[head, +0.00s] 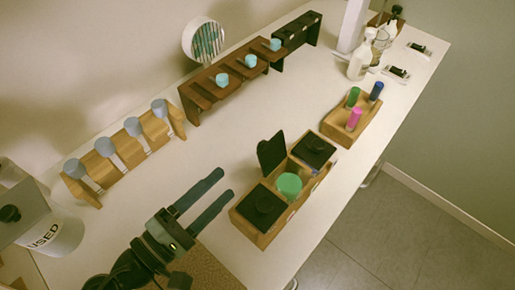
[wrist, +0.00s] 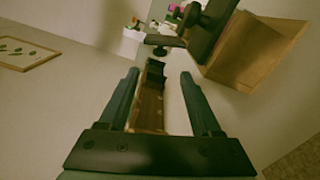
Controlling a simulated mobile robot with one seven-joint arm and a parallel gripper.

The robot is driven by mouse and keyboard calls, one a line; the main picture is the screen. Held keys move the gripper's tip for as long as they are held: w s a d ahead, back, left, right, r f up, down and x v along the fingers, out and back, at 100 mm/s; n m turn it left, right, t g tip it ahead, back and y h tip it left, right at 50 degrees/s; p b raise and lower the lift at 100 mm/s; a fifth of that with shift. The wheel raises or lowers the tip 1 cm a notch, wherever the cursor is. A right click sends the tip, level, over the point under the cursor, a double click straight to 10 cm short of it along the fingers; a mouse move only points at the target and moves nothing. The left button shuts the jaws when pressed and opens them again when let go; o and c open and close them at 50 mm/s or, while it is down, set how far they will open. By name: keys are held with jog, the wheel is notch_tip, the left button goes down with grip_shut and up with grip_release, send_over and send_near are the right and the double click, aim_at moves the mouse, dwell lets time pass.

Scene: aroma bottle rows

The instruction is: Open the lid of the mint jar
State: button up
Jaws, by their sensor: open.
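A wooden box (head: 266,240) with several compartments stands on the table, right of my gripper. One black knobbed lid (head: 262,207) lies shut at its near end and another (head: 314,150) at its far end. A third black lid (head: 270,154) stands raised beside the middle, where a round green thing (head: 289,185) shows. I cannot tell which part is the mint jar; no label is readable. My gripper (head: 227,183) is open and empty, left of the box. In the wrist view its fingers (wrist: 159,76) point past the wooden box (wrist: 250,55) and a black lid (wrist: 207,40) at right.
A light wooden rack (head: 157,128) with several blue-capped bottles and a dark rack (head: 205,92) stand along the back. A small wooden tray (head: 337,124) holds green, pink and blue bottles. A white bin marked USED (head: 60,238) is at left. The table between racks and box is clear.

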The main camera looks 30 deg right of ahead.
aim_at(258, 152)
jog(key=p+x, duration=0.1)
jog(key=x, duration=1)
jog(key=shift+d, duration=0.1)
grip_shut()
dwell(1.0)
